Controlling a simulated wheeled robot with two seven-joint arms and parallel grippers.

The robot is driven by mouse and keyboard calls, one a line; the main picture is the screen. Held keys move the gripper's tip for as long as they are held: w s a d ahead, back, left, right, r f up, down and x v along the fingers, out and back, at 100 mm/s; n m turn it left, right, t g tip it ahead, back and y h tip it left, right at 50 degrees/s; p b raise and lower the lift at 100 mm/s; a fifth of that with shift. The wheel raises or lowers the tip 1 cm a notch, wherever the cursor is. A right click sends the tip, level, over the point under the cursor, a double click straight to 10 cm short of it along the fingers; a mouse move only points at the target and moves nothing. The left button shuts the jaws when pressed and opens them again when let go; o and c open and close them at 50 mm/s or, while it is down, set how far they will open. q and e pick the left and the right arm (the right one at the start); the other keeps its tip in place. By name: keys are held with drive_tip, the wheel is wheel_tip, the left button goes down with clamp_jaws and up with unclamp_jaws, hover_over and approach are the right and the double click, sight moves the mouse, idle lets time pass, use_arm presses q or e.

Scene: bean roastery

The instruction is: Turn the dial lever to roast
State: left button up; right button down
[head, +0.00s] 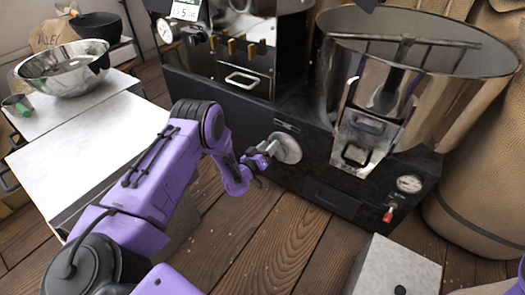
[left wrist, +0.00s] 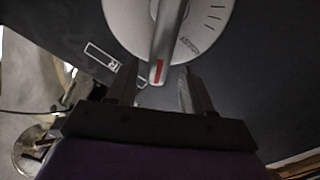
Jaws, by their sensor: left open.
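The round pale dial (head: 289,148) sits on the black front panel of the roaster. In the left wrist view the dial (left wrist: 207,22) fills the top, with tick marks and small lettering at its right that I cannot read surely. Its grey lever (left wrist: 168,38) has a red mark at the tip and points down toward my left gripper. My left gripper (head: 265,160) is at the dial in the head view. In the wrist view the left gripper (left wrist: 158,88) is open, with the lever's tip between its fingers; contact cannot be told. My right gripper is not in view.
A metal drum (head: 440,110) with a chute stands right of the dial. A gauge (head: 410,183) and a red-tipped switch (head: 389,214) are on the panel's lower right. A white-topped cabinet (head: 80,150) with a steel bowl (head: 65,70) is at left. Wooden floor lies below.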

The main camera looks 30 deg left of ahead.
use_arm(q)
drive_tip(key=s+p, duration=0.2)
drive_tip(key=s, duration=0.7)
drive_tip(key=shift+a, duration=0.15)
drive_tip(key=shift+w, duration=0.1)
drive_tip(key=s+d+f+n+g+y, duration=0.1)
drive_tip(key=s+f+g, duration=0.35)
drive_tip(key=s, duration=0.35)
drive_tip(key=s+d+f+g+y, duration=0.1)
drive_tip(key=s+f+g+y, duration=0.1)
drive_tip(key=s+f+g, duration=0.35)
drive_tip(key=s+d+g, duration=0.3)
drive_tip(key=s+g, duration=0.2)
drive_tip(key=s, duration=1.5)
wheel_tip(320, 180, up, 33)
drive_tip(key=y+p, duration=0.1)
drive_tip(key=p, duration=3.1)
drive_tip(key=shift+w+r+p, duration=0.2)
drive_tip(key=shift+p, duration=0.2)
